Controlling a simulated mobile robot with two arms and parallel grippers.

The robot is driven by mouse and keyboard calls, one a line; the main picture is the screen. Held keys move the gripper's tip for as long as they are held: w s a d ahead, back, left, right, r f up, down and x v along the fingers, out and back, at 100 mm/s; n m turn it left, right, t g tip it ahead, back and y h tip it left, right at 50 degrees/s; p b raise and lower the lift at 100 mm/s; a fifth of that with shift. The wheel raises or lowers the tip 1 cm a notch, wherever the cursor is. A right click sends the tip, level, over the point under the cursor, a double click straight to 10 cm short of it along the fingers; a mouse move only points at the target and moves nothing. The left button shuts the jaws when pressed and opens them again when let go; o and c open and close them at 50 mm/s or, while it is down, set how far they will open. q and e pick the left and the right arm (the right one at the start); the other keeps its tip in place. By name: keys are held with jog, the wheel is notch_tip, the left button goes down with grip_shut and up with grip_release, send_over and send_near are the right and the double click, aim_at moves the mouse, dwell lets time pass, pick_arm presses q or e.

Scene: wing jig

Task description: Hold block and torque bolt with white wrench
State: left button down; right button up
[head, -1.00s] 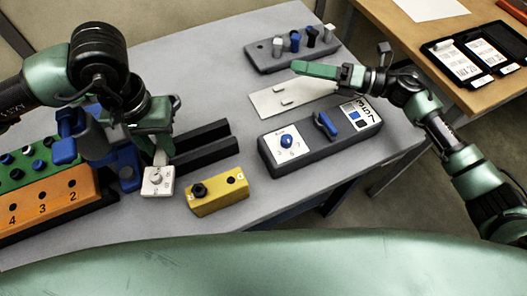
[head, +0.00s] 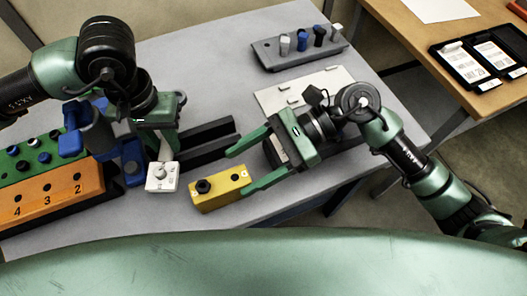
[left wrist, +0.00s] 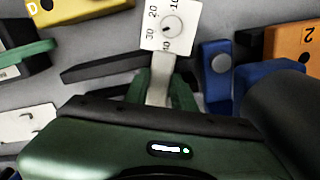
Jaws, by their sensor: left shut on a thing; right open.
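The white wrench (head: 158,183) has a square head with a dial, and its numbers show in the left wrist view (left wrist: 172,27). My left gripper (head: 164,150) is shut on its handle, with the head just left of the yellow block. The yellow block (head: 219,193) lies on the table, marked D, with a black bolt (head: 203,186) standing at its left end and a dark hole at its right. My right gripper (head: 238,172) is open, its green fingers on either side of the block's right end. I cannot tell whether they touch it.
Black rails (head: 210,140) lie behind the yellow block. The orange numbered block (head: 60,196) and blue parts (head: 130,172) stand at left. A grey rack (head: 275,57) with several pegs is at the back. A white plate (head: 290,95) lies behind my right arm, which hides the grey panel box.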

aim_at(218, 184)
jog(key=x, duration=0.7)
jog(key=shift+a, duration=0.25)
grip_shut()
